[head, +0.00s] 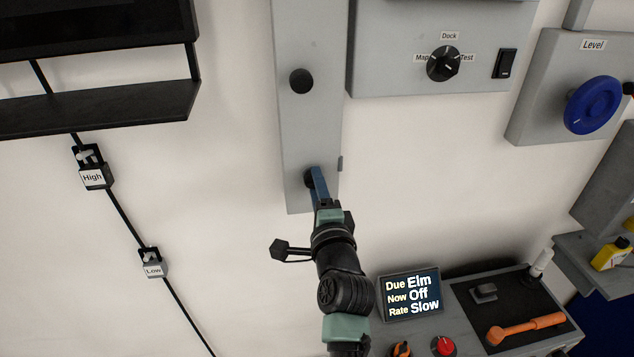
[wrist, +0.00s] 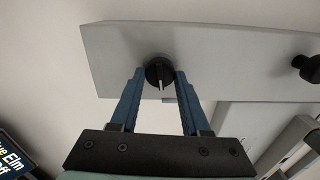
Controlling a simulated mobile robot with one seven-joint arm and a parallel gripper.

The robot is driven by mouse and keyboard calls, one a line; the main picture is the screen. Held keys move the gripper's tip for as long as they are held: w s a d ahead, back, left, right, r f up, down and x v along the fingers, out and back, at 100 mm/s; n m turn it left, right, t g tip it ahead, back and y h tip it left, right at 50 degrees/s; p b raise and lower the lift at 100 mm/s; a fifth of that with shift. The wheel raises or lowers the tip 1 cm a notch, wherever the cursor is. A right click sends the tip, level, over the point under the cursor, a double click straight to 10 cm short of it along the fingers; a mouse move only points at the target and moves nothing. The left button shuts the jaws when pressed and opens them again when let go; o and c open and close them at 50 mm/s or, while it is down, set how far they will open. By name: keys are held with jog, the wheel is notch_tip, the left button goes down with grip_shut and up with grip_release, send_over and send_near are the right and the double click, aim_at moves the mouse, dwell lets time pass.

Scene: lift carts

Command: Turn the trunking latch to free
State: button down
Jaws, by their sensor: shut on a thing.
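The trunking latch is a round black knob at the lower end of the tall grey trunking (head: 313,130) on the wall. In the head view my arm and gripper (head: 316,178) reach up to it and partly cover it. In the wrist view the latch (wrist: 158,67) sits between the two blue fingertips of my gripper (wrist: 160,76), which are shut on its sides. A pale pointer mark on the knob points toward the gripper's palm in that view. No label is readable beside the latch.
A second black knob (head: 301,81) stands higher on the trunking. A grey box with a Map, Dock and Test dial (head: 443,64) is at the upper right. A blue wheel (head: 592,105) is farther right. A display (head: 409,295) and an orange-handled tool (head: 526,328) are below right.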

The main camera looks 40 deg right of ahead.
jog(key=shift+m, duration=0.7)
jog(key=shift+p, duration=0.3)
jog(key=shift+c, duration=1.9)
grip_release()
jog(key=b+v, duration=0.3)
jog(key=v, duration=1)
